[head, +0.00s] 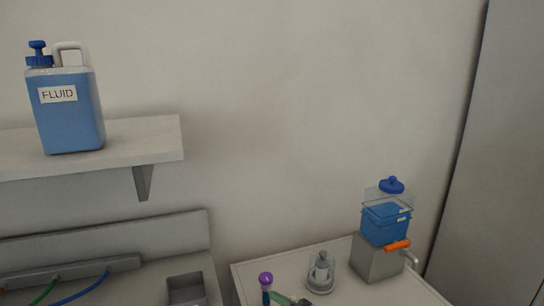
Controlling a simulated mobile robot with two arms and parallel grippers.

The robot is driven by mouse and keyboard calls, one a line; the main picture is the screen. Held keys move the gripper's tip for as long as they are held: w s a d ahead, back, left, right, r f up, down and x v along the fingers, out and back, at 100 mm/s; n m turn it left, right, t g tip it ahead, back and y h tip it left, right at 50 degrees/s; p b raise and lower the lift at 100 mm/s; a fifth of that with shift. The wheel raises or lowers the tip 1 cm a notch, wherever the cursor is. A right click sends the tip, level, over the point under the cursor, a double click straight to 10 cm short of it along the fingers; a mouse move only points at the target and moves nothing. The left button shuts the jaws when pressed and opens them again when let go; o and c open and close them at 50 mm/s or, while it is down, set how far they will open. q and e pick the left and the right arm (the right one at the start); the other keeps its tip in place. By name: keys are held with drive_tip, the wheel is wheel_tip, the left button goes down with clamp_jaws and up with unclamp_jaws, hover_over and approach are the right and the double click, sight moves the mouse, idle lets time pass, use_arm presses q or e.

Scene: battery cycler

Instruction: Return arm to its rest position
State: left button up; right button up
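Neither of my arms nor grippers can be made out in the head view, so their pose and finger state are not shown.
A blue FLUID jug (72,115) stands on a wall shelf (150,135). On the lower table (345,295) are a blue-filled dispenser (386,222) on a grey block, a clear glass-like fixture (321,272) and a purple-capped tube (266,280). A grey open box (186,288) sits left.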

drive_tip(key=s+d+f+m+t+h, duration=0.2)
drive_tip(key=s+d+f+m+h, duration=0.1)
drive_tip(key=d+m+h, duration=0.6)
drive_tip(key=s+d+f+m+t+h, duration=0.2)
drive_tip(key=s+d+f+m+h, duration=0.1)
drive_tip(key=d+m+h, duration=0.6)
drive_tip(key=s+d+f+g+y, duration=0.1)
drive_tip(key=s+f+g, duration=0.45)
drive_tip(key=s, duration=0.45)
drive_tip(key=s+d+f+g+y, duration=0.1)
drive_tip(key=s+f+g, duration=0.4)
drive_tip(key=s, duration=0.6)
wheel_tip(320, 180, down, 25)
drive_tip(key=g, duration=0.3)
drive_tip(key=s+d+f, duration=0.3)
drive_tip(key=s+f, duration=1.2)
drive_tip(key=s, duration=0.1)
drive_tip(key=shift+f+g+h, duration=0.25)
drive_tip(key=shift+g+h, duration=0.05)
drive_tip(key=shift+g, duration=0.05)
